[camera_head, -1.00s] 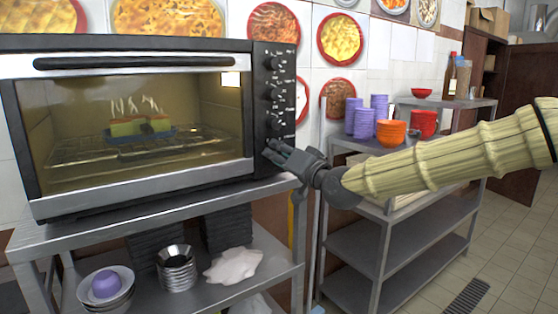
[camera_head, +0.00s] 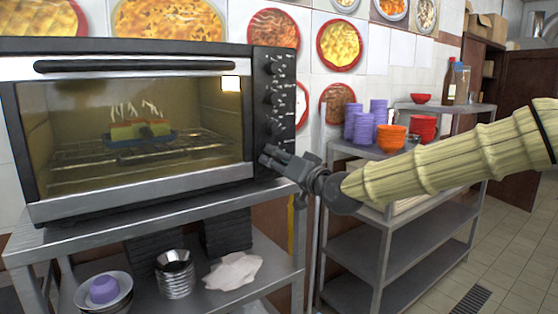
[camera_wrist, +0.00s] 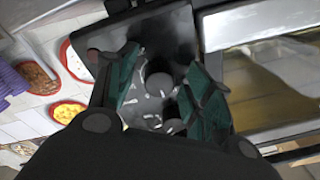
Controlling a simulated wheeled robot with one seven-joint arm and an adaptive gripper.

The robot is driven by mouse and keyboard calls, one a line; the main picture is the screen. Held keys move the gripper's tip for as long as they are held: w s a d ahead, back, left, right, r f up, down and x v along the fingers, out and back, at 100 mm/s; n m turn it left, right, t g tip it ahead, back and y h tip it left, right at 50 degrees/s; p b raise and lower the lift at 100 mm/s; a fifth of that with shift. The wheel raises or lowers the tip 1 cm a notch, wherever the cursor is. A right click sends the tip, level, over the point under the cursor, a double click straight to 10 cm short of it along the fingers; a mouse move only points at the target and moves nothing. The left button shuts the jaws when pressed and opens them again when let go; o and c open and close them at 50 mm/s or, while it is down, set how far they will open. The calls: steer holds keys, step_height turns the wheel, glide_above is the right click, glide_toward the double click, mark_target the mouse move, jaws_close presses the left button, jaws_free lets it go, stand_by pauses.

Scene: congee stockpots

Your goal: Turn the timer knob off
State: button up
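The toaster oven (camera_head: 130,190) stands on a metal shelf, lit inside, with food smoking or steaming on its rack. Its black control panel (camera_head: 287,60) carries a column of dark knobs: an upper knob (camera_head: 274,68), a middle one (camera_head: 273,97) and a lower one (camera_head: 275,128). My gripper (camera_head: 265,156) is at the lower end of the panel and hides part of it. In the wrist view my gripper (camera_wrist: 165,62) is open, its green-padded fingers either side of a round knob (camera_wrist: 158,85). Contact cannot be told. Another knob (camera_wrist: 174,127) lies beyond. I cannot read which is the timer.
The oven shelf (camera_head: 150,223) holds stacked bowls (camera_head: 175,275) and a white cloth (camera_head: 233,271) below. A second metal rack (camera_head: 395,225) at right carries purple cups (camera_head: 362,122) and orange bowls (camera_head: 391,137). My arm reaches across in front of that rack.

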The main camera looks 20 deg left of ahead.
steer(key=shift+d+r, duration=0.15)
steer(key=r+v, duration=0.1)
steer(key=v, duration=1.1)
steer(key=shift+f, duration=0.5)
steer(key=shift+f, duration=0.1)
